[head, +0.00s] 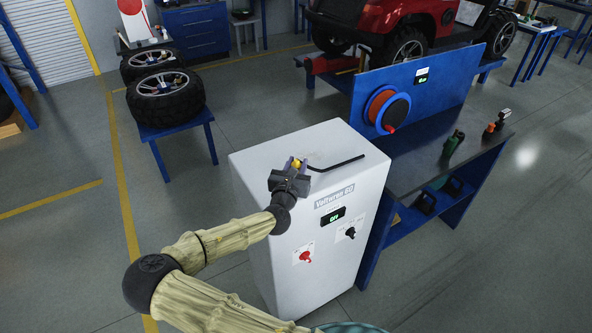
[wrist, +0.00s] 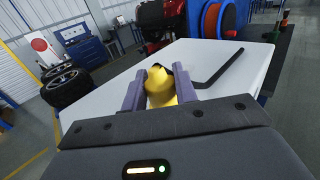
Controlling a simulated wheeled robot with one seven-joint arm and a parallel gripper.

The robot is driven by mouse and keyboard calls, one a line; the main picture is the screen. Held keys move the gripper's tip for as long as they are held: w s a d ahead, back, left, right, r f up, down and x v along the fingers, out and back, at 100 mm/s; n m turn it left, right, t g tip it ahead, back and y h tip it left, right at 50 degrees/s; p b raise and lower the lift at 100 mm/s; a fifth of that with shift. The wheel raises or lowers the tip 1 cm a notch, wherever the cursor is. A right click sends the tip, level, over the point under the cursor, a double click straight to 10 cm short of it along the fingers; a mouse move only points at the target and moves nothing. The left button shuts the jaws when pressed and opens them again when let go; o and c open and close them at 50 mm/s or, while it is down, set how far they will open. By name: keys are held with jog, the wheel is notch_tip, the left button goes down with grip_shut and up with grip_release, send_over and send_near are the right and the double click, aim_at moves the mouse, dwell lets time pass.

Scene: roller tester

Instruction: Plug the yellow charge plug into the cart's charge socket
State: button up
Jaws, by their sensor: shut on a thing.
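My gripper (head: 293,166) is over the top of the white cabinet (head: 250,163), near its front edge. It is shut on the yellow charge plug (wrist: 160,88), which sits between the two purple-grey fingers in the wrist view. The plug also shows as a small yellow spot in the head view (head: 297,163). A short black cable (head: 337,163) runs from near the plug to the right across the cabinet top. I cannot tell whether the plug touches the top. The red cart (head: 380,22) stands at the back on a blue platform. I cannot make out its charge socket.
A blue panel with an orange hose reel (head: 387,110) and a dark workbench (head: 420,165) with small tools stand to the right. Tyres (head: 166,95) lie on a blue stand at left. The grey floor between stand and cabinet is clear.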

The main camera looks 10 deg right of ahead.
aim_at(297, 160)
notch_tip(297, 160, up, 9)
jog(key=shift+f+b, duration=0.1)
jog(key=shift+b, duration=0.8)
